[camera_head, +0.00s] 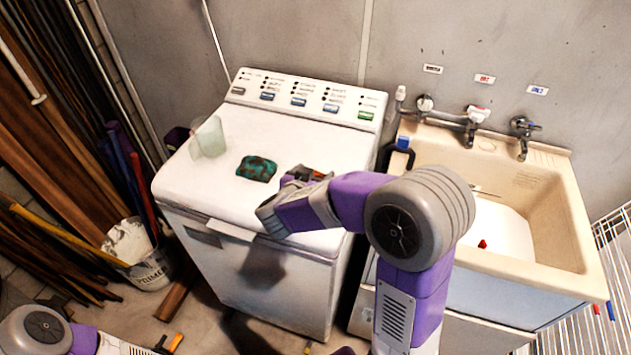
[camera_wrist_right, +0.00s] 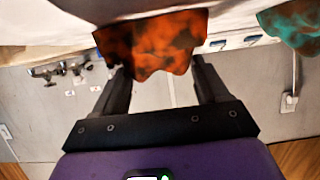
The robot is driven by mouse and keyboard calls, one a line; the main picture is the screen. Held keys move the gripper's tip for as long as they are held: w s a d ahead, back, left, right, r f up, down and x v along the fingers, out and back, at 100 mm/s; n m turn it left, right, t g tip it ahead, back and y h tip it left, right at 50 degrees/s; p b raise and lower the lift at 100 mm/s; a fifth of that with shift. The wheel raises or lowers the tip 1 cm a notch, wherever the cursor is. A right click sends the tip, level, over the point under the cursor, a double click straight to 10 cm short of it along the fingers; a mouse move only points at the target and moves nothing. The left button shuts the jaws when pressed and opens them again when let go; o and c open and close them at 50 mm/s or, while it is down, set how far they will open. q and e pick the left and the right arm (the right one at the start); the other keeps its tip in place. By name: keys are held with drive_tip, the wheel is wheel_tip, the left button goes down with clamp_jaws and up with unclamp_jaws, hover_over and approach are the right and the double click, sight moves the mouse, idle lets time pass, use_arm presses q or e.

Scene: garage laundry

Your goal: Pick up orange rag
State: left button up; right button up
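The orange rag (camera_wrist_right: 150,45), blotched with dark stains, lies at the edge of the washer's white top in the right wrist view. In the head view it is mostly hidden by my right gripper. My right gripper (camera_head: 290,183) is over the right front part of the washer top. In the wrist view its two dark fingers (camera_wrist_right: 163,75) stand wide apart, with the rag across the gap at their tips. Contact cannot be told. My left arm shows only at the bottom left of the head view; its gripper is out of frame.
A teal stained rag (camera_head: 257,168) lies on the washer (camera_head: 215,180), left of my right gripper. A translucent cup (camera_head: 209,137) stands at the washer's left edge. The control panel (camera_head: 310,100) rises behind. A utility sink (camera_head: 555,190) is right; a bucket (camera_head: 150,270) is left.

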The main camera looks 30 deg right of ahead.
drive_tip(key=shift+c, duration=1.3)
